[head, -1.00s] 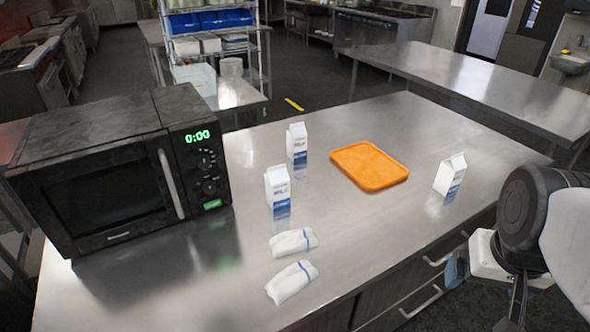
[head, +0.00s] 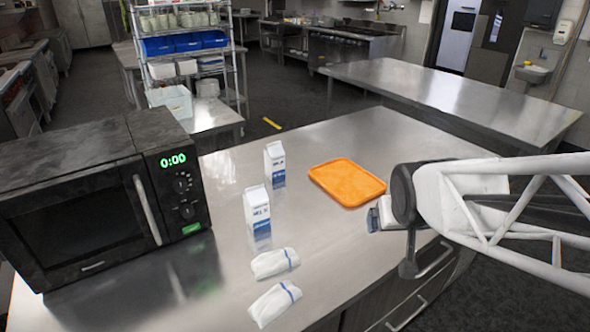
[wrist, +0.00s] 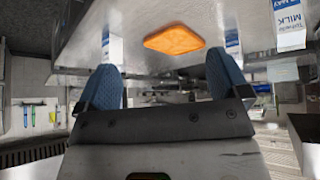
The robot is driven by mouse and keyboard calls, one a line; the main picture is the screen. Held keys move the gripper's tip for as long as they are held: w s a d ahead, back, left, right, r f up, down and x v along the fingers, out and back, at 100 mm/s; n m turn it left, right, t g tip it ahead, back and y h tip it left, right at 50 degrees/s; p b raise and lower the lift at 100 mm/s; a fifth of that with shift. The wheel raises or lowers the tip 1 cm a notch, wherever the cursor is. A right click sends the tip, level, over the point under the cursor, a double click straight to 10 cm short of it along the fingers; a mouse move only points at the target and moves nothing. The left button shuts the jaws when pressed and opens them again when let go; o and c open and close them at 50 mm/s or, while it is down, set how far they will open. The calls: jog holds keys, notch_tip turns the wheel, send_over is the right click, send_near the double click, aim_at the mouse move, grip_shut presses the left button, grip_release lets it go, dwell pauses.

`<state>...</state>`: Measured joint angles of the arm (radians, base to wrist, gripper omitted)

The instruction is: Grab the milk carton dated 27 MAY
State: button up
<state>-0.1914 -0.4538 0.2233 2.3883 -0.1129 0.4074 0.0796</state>
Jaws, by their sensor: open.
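Two white-and-blue milk cartons stand upright on the steel counter in the head view: a farther one (head: 275,167) and a nearer one (head: 257,206). The third carton, seen earlier at the right, is not visible in the head view now; my arm covers that area. In the wrist view, a carton with MILK lettering (wrist: 290,28) is at the upper right, cut by the edge. Its date is only partly legible, ending in MAY. My gripper (head: 374,217) is right of the cartons, near the orange tray. Its blue fingers are apart and empty in the wrist view (wrist: 162,76).
The orange tray (head: 347,183) lies between the cartons and my arm. Two folded white cloths (head: 274,263) (head: 275,303) lie at the counter's front. A black microwave (head: 85,200) fills the left side. The counter behind the tray is clear.

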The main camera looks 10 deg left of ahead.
jog(key=w+a+f+n+t+y, duration=0.1)
jog(key=w+a+f+n+y, duration=0.1)
jog(key=w+a, duration=0.45)
jog(key=w+a+f+n+t+y, duration=0.1)
jog(key=w+a+f+t+y, duration=0.2)
jog(key=a, duration=0.6)
jog(key=n+y, duration=0.3)
send_near(258, 198)
jog(key=x, duration=0.4)
jog(key=shift+w, duration=0.2)
jog(key=shift+f, duration=0.1)
jog(key=shift+x, duration=1.25)
jog(key=shift+x, duration=2.55)
jog(key=shift+s+a, duration=0.1)
jog(key=shift+a, duration=0.05)
